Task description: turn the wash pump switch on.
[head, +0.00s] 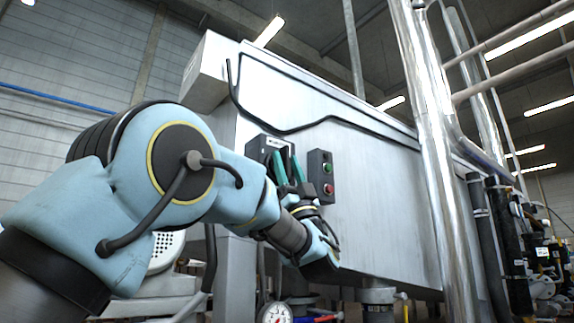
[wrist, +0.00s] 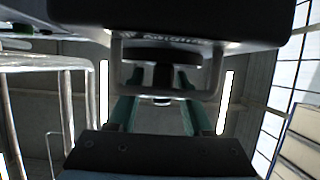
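The switch box (head: 262,142) is dark with a pale label on top and is fixed to the side of the large metal tank. My gripper (head: 287,160) reaches up at it, and its teal fingers cover part of its front. In the wrist view the switch box (wrist: 170,18) fills the top, with lettering too blurred to read. A black knob (wrist: 165,57) sticks out below it inside a grey bracket. My gripper (wrist: 160,82) is open, with one finger on each side of the knob's line. I cannot tell whether the fingers touch the knob. The switch's on or off position is unclear.
A button box (head: 320,176) with a green and a red button sits just right of my fingers. The metal tank (head: 385,175) fills the middle. A thick shiny pipe (head: 430,150) rises to the right. A pressure gauge (head: 273,314) is below my wrist.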

